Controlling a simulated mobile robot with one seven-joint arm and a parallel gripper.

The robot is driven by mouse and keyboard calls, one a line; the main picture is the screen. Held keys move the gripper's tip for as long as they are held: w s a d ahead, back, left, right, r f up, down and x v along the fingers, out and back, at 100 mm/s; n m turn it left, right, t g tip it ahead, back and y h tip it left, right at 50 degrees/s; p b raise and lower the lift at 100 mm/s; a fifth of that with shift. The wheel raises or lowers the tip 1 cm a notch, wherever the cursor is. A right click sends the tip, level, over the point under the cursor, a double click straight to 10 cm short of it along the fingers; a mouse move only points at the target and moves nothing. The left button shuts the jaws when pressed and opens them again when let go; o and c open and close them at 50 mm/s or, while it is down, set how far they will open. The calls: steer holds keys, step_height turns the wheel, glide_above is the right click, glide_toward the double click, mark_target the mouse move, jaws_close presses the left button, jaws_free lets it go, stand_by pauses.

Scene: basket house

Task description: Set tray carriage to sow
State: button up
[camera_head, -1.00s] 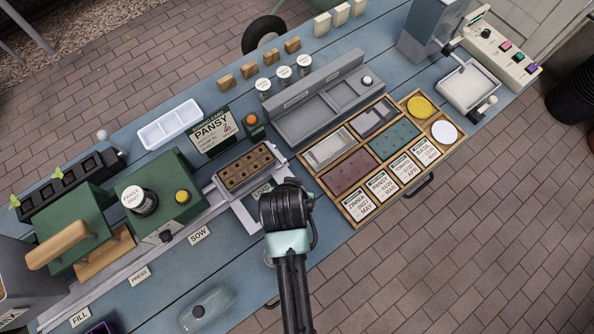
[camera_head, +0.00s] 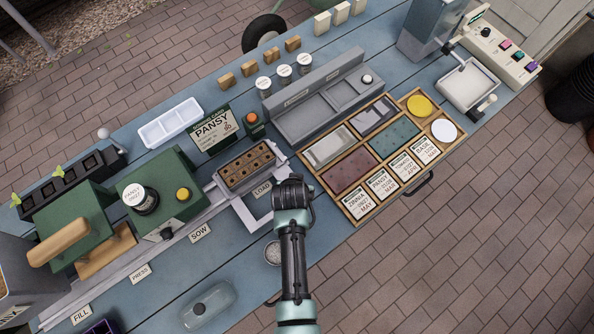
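The tray carriage is a pale frame (camera_head: 252,213) on a rail, standing at the LOAD label (camera_head: 262,190). It bears a brown tray (camera_head: 246,168) with several dark round holes. The SOW label (camera_head: 200,233) lies to its left along the rail, in front of a green machine (camera_head: 172,205) with a yellow button (camera_head: 183,194) and a jar labelled PANSY (camera_head: 134,196). My gripper (camera_head: 288,190) is at the right side of the carriage, seen from above. Its fingers are hidden under the wrist, so I cannot tell whether it touches the carriage.
A wooden seed-packet box (camera_head: 409,117) and a grey divided tray (camera_head: 305,123) stand to the right. The PANSY sign (camera_head: 214,130) and a white tray (camera_head: 170,124) are behind. A small round dish (camera_head: 272,253) and a glass container (camera_head: 208,304) are in front.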

jaws_close()
stand_by(0.3)
stand_by(1.1)
